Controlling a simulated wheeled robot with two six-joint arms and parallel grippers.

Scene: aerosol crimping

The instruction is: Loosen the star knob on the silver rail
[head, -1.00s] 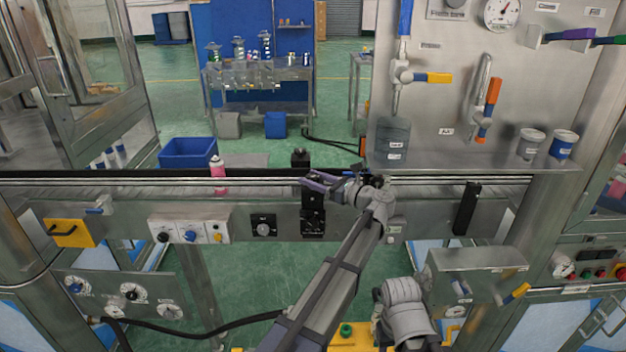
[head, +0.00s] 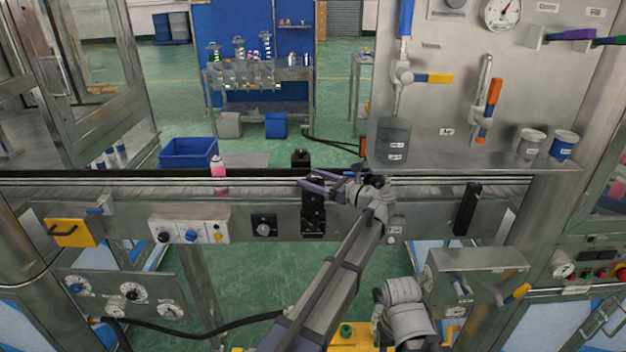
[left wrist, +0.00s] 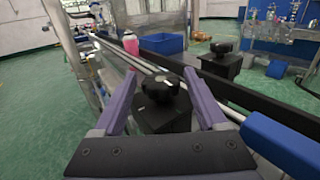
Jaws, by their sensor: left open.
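The black star knob (left wrist: 157,86) sits on top of a black block (left wrist: 162,117) at the silver rail (left wrist: 130,57) in the left wrist view. My left gripper (left wrist: 160,74) is open, with one purple finger on each side of the knob. A gap shows between each finger and the knob, and I see no clear contact. In the head view my left gripper (head: 318,184) is at the top of the black block (head: 313,212), and its fingers largely hide the knob. My right gripper is not in view.
A second black knob (left wrist: 222,47) stands on a block beyond a dark rail (left wrist: 255,98). A pink can (head: 219,172) stands on the conveyor to the left. A blue bin (head: 188,152) is behind it. A steel panel with valves (head: 470,90) rises at the right.

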